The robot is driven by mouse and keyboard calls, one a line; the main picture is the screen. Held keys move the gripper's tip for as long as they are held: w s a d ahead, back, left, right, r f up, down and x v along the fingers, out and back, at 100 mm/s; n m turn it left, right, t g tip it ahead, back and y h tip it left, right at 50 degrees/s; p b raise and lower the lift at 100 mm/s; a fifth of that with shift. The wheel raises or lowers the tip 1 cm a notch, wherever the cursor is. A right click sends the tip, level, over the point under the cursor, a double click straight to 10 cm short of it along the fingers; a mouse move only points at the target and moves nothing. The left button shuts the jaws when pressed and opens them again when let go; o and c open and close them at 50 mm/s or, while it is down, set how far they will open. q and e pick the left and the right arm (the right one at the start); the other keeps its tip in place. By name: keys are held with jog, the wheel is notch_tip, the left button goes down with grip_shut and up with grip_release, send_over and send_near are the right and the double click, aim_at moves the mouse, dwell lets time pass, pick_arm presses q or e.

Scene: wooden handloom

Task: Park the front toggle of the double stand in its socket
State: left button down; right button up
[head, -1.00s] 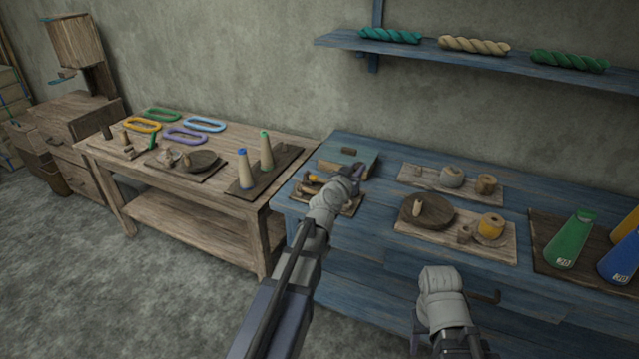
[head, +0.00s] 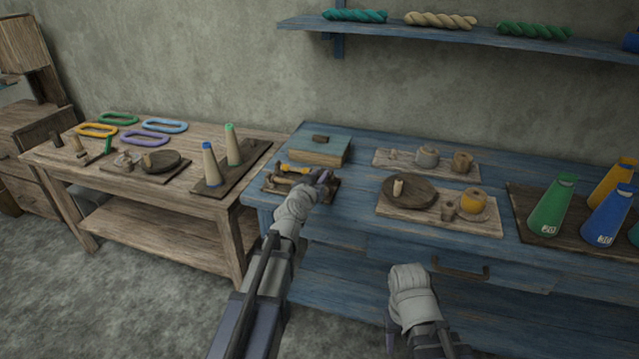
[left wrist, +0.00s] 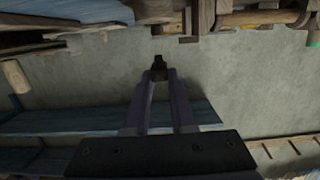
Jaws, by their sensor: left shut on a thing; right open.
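A low wooden stand (head: 273,186) with small wooden parts and a yellow piece lies at the left end of the blue table. I take it for the double stand, but its sockets are too small to make out. My left gripper (head: 325,178) is over the stand's right side and partly covers it. In the left wrist view its fingers (left wrist: 159,77) are closed together on a small dark piece (left wrist: 159,63). I cannot tell whether this is the front toggle. My right gripper (head: 408,278) is in front of the blue table, empty as far as seen, its fingertips hidden.
A teal-topped box (head: 320,150) stands right behind the stand. Boards with a round disc (head: 410,192) and spools lie to the right, with cones (head: 551,208) beyond. A drawer handle (head: 460,271) juts out near my right arm. A wooden table (head: 130,185) adjoins at left.

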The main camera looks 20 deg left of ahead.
pick_arm(q)
notch_tip(320, 180, down, 5)
jog(key=b, duration=0.4)
jog(key=shift+r+b, duration=0.15)
jog(key=shift+b, duration=0.25)
jog(key=c, duration=0.7)
grip_release()
jog(key=shift+s, duration=0.1)
jog(key=shift+s+a+r+p, duration=0.1)
jog(key=shift+s+r+p, duration=0.1)
jog(key=shift+s, duration=1.05)
jog(key=shift+s+d+r+p, duration=0.1)
jog(key=shift+s+r+p, duration=0.1)
jog(key=shift+s, duration=1.1)
jog(key=shift+s+a+r+p, duration=0.1)
jog(key=shift+s+r+p, duration=0.1)
jog(key=shift+s, duration=1.05)
